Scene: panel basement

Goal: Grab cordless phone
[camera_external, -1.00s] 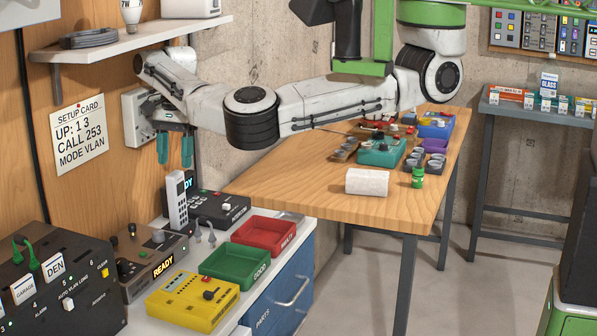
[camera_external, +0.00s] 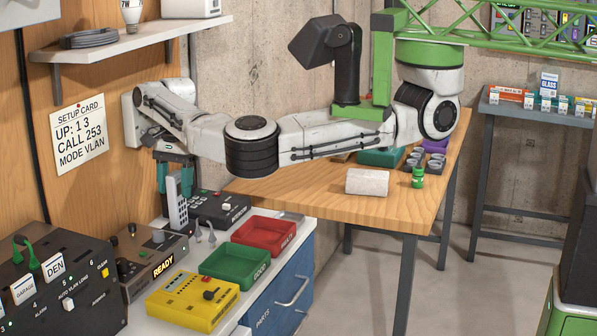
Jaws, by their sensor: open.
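The cordless phone (camera_external: 176,206) is a light grey handset with a keypad. It stands upright on a dark base unit (camera_external: 220,207) on the white counter. My gripper (camera_external: 174,190) points down over it with its two teal fingers apart. One finger shows left of the handset's upper part and the other right of it, with the handset's top between them in the picture. I cannot tell from this view whether either finger touches the handset.
A black READY box (camera_external: 152,264), a yellow box (camera_external: 193,300), a green tray (camera_external: 235,282) and a red tray (camera_external: 264,248) crowd the counter. Small grey levers stand near the phone. A wooden table (camera_external: 300,195) holds a white roll (camera_external: 367,182) and a green bottle (camera_external: 417,178).

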